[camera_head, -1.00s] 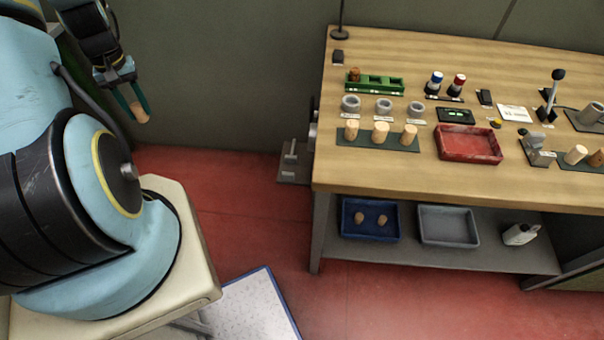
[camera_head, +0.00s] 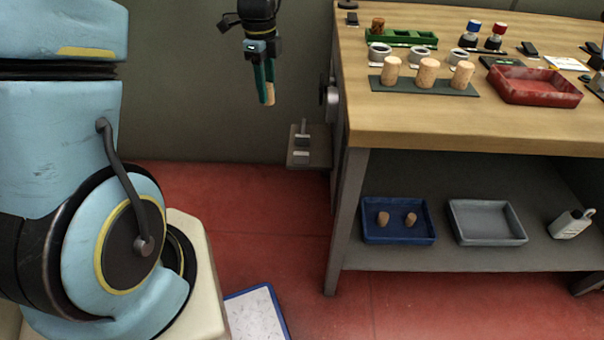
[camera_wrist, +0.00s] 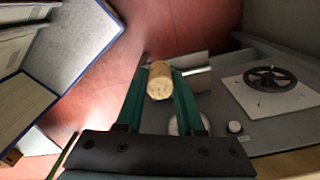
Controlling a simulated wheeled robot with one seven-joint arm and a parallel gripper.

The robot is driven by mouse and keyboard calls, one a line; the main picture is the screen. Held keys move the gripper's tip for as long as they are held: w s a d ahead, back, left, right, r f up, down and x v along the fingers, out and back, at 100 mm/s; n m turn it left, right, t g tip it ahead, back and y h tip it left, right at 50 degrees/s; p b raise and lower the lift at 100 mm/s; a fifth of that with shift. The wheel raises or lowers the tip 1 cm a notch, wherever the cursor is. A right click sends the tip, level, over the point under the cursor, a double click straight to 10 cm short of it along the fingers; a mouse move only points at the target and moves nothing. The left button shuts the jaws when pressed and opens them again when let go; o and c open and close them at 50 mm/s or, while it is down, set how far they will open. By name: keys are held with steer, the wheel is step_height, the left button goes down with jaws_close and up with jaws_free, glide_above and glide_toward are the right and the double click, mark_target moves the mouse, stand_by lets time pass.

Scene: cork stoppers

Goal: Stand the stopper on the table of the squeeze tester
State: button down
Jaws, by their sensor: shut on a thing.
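My gripper (camera_head: 264,82) has green fingers and hangs pointing down, left of the bench. It is shut on a pale cork stopper (camera_head: 269,94), which sticks out below the fingertips. In the wrist view the stopper (camera_wrist: 160,80) sits between the two fingertips. A small grey device (camera_head: 302,150) with a flat plate and short post is low at the bench's left end, below and right of my gripper. It may be the squeeze tester, but I cannot tell for sure. The wrist view shows a black handwheel (camera_wrist: 270,79) on a white plate at right.
The wooden bench (camera_head: 420,125) holds three corks on a green mat (camera_head: 447,88), grey rings, a green rack (camera_head: 415,37) and a red tray (camera_head: 535,98). On the shelf below are a blue tray (camera_head: 398,238) with two corks and a grey tray (camera_head: 487,240).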

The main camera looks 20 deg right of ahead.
mark_target(302, 142)
steer(key=s+d+f+m+b, duration=0.5)
steer(key=d+m+b, duration=0.1)
steer(key=d+m, duration=0.15)
steer(key=shift+m, duration=0.55)
steer(key=f, duration=0.6)
steer(key=f+b, duration=0.1)
steer(key=f, duration=0.2)
steer(key=shift+s+a+f, duration=0.15)
steer(key=shift+a, duration=0.25)
steer(key=shift+f, duration=0.15)
steer(key=c, duration=0.5)
jaws_free()
